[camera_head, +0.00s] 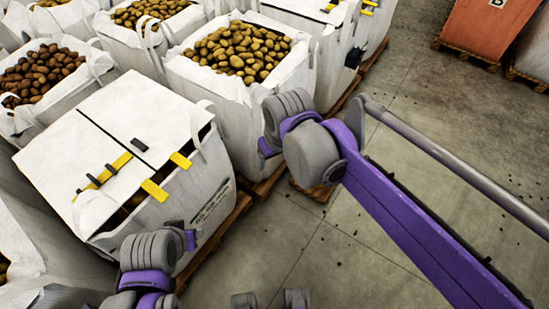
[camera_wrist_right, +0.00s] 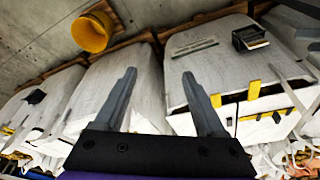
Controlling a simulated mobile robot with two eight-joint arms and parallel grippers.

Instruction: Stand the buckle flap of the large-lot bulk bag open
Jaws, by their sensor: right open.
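A white bulk bag (camera_head: 185,205) at the left of the head view has a white flap (camera_head: 150,105) lying flat over its top. Yellow straps (camera_head: 154,190) and dark buckles show along the flap's front. Another closed bag with yellow straps (camera_head: 338,32) stands at the top. I cannot read which is the large-lot bag. My right gripper (camera_wrist_right: 158,72) is open and empty in the wrist view. It faces a white bag (camera_wrist_right: 205,68) with a dark box and yellow straps, apart from it as far as I can tell. My left gripper's fingers are not visible.
Open bags of potatoes (camera_head: 240,85) stand behind and to the left on wooden pallets (camera_head: 225,225). A yellow cylinder (camera_wrist_right: 90,32) shows in the wrist view. An orange crate (camera_head: 490,30) stands at the far right. The concrete floor (camera_head: 430,120) between is mostly clear.

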